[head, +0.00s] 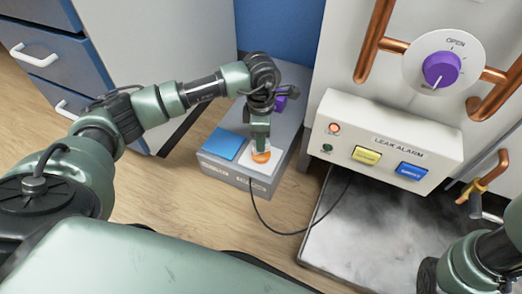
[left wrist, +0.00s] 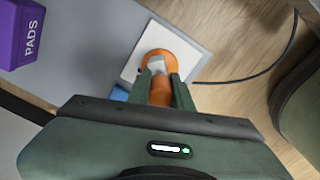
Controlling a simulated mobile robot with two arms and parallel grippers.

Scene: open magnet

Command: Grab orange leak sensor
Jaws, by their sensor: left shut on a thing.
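The orange leak sensor (head: 261,157) sits on a white square pad on top of a grey box. In the left wrist view the round orange sensor (left wrist: 161,54) shows with a grey piece at its middle and an orange part running back between the fingers. My left gripper (head: 260,146) points down at the sensor and is shut on it. In the left wrist view the gripper's fingers (left wrist: 161,88) stand on both sides of the orange part. The gripper hides part of the sensor. My right arm shows at the lower right, but its gripper is not visible.
The grey box (head: 222,172) also bears a blue square (head: 223,144) and a purple PADS block (left wrist: 22,32). A black cable (head: 262,219) runs from the box to the leak alarm panel (head: 345,116). A blue-drawer cabinet (head: 110,45) stands left. Pale vapour lies below the panel.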

